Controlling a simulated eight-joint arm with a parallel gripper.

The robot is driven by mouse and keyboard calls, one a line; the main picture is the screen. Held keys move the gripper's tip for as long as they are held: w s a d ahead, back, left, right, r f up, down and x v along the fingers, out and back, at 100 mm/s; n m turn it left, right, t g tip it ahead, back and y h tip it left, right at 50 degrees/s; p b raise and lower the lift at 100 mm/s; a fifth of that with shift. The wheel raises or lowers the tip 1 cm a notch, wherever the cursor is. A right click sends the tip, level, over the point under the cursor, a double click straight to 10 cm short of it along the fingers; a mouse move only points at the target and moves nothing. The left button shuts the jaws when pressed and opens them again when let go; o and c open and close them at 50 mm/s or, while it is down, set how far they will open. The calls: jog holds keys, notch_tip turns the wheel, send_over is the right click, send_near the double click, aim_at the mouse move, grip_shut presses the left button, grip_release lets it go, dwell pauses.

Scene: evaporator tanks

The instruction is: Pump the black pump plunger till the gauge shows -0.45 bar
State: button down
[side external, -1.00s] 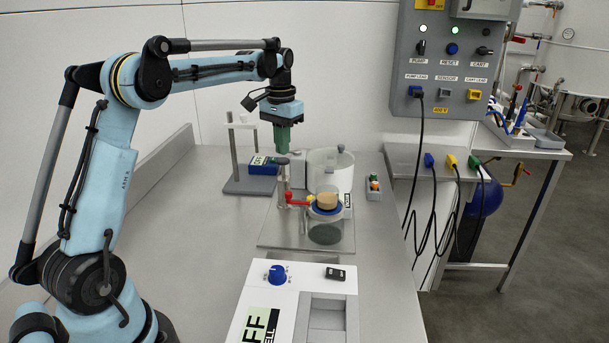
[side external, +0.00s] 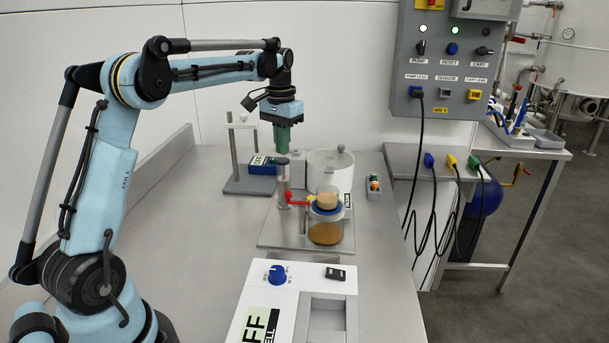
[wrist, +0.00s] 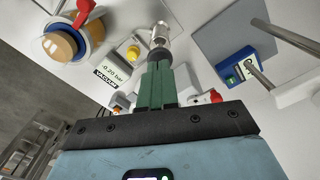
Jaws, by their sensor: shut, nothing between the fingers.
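The pump (side external: 283,190) is an upright metal cylinder with a dark knob, the plunger top (side external: 282,160), on a steel plate. My gripper (side external: 282,152) has its green fingers closed and pointing down right above the knob; I cannot tell whether they touch it. In the wrist view the closed fingers (wrist: 157,66) point at the metal pump (wrist: 160,35). The gauge (wrist: 117,70) reads -0.20 bar, above the word VACUUM. A glass filter vessel with a red valve (side external: 297,201) holds tan liquid in its upper cup (side external: 327,200) and lower jar (side external: 325,233).
A white lidded pot (side external: 330,172) stands just behind the filter vessel. A stand (side external: 245,186) with a blue meter (side external: 262,166) is at the back left. A white device with a blue knob (side external: 277,274) is in front. The table's left side is clear.

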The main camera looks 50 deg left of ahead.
aim_at(283, 159)
jog(key=shift+f, duration=2.55)
jog(key=shift+r, duration=2.6)
jog(key=shift+f, duration=0.2)
jog(key=shift+f, duration=2.35)
jog(key=shift+r, duration=0.1)
jog(key=shift+r, duration=2.45)
